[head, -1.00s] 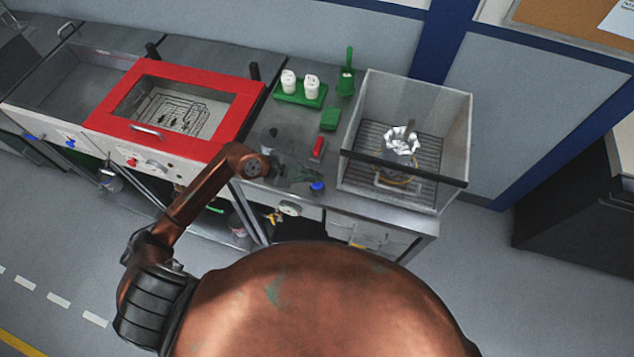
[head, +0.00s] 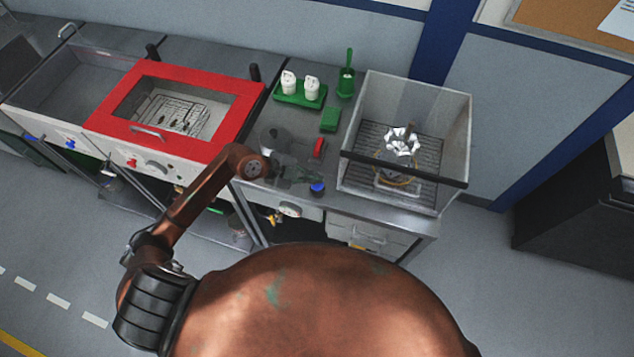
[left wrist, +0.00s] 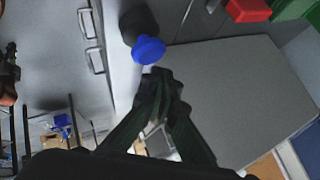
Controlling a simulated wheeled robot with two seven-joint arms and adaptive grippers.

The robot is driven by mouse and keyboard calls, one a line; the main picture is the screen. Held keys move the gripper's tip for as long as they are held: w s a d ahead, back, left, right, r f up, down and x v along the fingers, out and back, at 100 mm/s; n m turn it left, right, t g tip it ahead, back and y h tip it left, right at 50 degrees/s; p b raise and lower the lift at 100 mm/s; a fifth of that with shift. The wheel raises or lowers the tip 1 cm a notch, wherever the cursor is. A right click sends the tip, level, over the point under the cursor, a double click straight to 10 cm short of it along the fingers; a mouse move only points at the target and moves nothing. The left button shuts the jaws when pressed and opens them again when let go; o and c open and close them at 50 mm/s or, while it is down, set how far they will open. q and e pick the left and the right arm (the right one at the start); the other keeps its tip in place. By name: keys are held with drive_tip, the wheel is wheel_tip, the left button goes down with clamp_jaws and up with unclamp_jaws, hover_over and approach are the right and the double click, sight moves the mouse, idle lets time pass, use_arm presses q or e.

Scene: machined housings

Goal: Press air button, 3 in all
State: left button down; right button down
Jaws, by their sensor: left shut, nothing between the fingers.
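A blue round button (head: 317,188) on a dark base stands near the front edge of the bench, left of the clear box. It also shows in the left wrist view (left wrist: 149,50). No label on it can be read. My left gripper (head: 312,178) is shut and empty, low over the bench beside the button. In the left wrist view, its closed fingertips (left wrist: 160,76) are just below the blue cap; I cannot tell whether they touch it. A pale metal part (head: 402,142) sits inside the clear box (head: 455,125). My right gripper is not in view.
A red piece (head: 319,148) stands behind the button, with a green block (head: 330,119) beyond it. A green tray (head: 289,99) holds white containers. A red-framed unit (head: 230,135) is to the left. The clear box's walls bound the right side.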

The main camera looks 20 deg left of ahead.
use_arm(q)
drive_tip(key=shift+f, duration=0.15)
drive_tip(key=shift+f, duration=0.25)
idle(0.3)
drive_tip(key=shift+f, duration=0.85)
idle(0.6)
drive_tip(key=shift+r, duration=0.1)
drive_tip(key=shift+r+p, duration=1.15)
drive_tip(key=shift+p, duration=0.15)
drive_tip(key=shift+r, duration=0.1)
wheel_tip(320, 180, up, 5)
drive_tip(key=p, duration=0.5)
drive_tip(key=shift+p, duration=0.35)
